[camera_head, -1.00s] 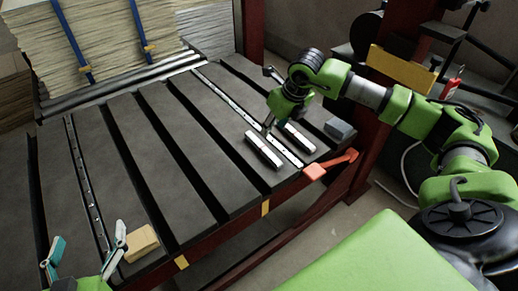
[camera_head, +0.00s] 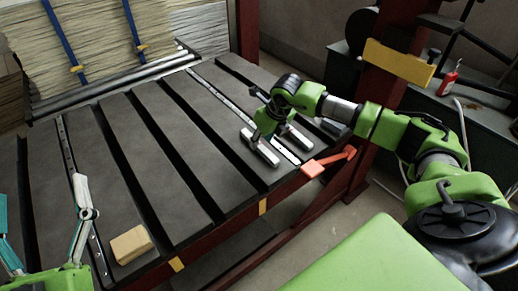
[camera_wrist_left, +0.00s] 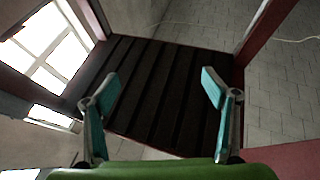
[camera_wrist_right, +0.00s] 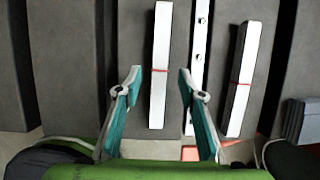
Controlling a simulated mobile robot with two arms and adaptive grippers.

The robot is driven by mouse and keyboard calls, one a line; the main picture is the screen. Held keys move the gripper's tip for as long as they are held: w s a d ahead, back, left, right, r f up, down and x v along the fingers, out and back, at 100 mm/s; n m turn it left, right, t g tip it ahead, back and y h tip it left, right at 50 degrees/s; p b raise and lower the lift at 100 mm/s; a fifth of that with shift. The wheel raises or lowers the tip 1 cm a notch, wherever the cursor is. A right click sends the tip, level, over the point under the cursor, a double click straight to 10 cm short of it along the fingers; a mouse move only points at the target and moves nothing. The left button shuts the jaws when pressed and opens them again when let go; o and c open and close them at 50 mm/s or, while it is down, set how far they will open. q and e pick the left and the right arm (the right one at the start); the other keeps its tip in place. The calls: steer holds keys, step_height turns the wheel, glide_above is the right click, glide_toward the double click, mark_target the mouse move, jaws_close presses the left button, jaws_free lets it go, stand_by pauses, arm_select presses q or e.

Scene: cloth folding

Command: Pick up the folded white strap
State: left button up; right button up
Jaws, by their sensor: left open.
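Two white bundles with a thin red band, which look like folded straps, lie side by side on the slatted table. The left one (camera_head: 260,149) is below my right gripper (camera_head: 267,134); the right one (camera_head: 298,138) is just right of it. In the right wrist view my right gripper (camera_wrist_right: 160,72) is open, and the left strap (camera_wrist_right: 159,50) shows between its fingers; contact cannot be told. The right strap (camera_wrist_right: 243,75) lies outside the right finger. My left gripper (camera_wrist_left: 160,80) is open and empty, also at the lower left in the head view (camera_head: 42,215).
The dark slatted table (camera_head: 105,150) has long gaps and a perforated metal rail (camera_wrist_right: 199,60) between the straps. A tan block (camera_head: 131,244) lies near its front edge. A red-orange lever (camera_head: 325,163) juts from the right edge. Stacked sheets (camera_head: 100,45) stand behind.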

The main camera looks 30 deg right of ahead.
mark_target(259, 147)
steer(key=x, duration=0.3)
steer(key=shift+b, duration=0.4)
arm_select(q)
steer(key=s+r+t, duration=0.1)
steer(key=r, duration=0.1)
steer(key=s+r+t, duration=0.1)
steer(key=s+r, duration=0.1)
steer(key=shift+s+a+r+t+h, duration=0.15)
steer(key=shift+r+t+h, duration=0.15)
steer(key=shift+t, duration=0.1)
arm_select(e)
steer(key=shift+r, duration=0.1)
jaws_close()
arm_select(q)
steer(key=shift+h, duration=0.3)
